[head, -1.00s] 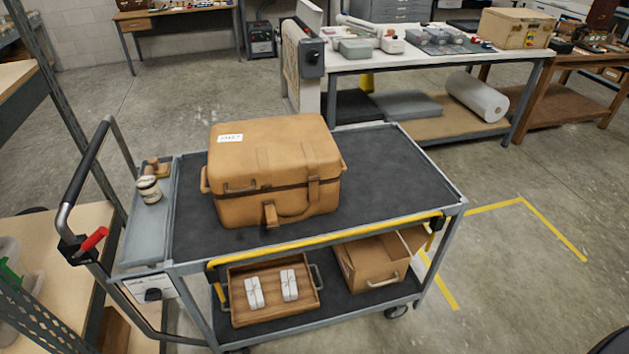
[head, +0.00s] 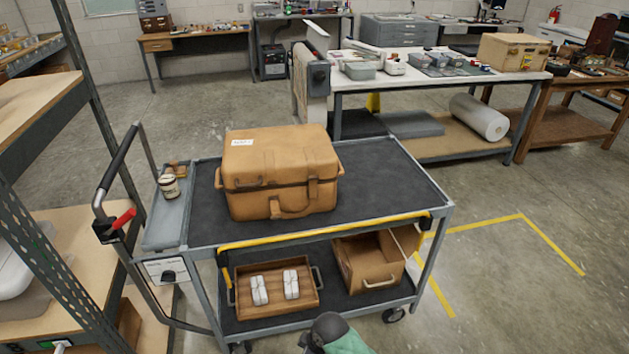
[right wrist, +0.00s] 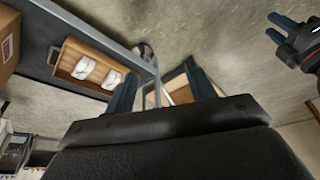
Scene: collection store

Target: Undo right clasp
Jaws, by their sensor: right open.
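The tan case (head: 280,168) stands closed on the cart's top shelf, its front towards me. The right clasp (head: 313,188) is a strap on the right of its front; I cannot tell whether it is fastened. The left clasp (head: 275,208) hangs low on the front, beside the carry handle. My right gripper (right wrist: 162,90) is open and empty in the right wrist view, away from the clasp. My left gripper (right wrist: 279,29) shows at that view's upper right with its fingers apart and nothing visible between them. Neither gripper's jaws show in the head view.
The cart (head: 400,185) has free room right of the case. Its lower shelf holds a wooden tray (head: 236,304) with white bundles and an open cardboard box (head: 370,268). A shelving rack (head: 75,170) is close on the left.

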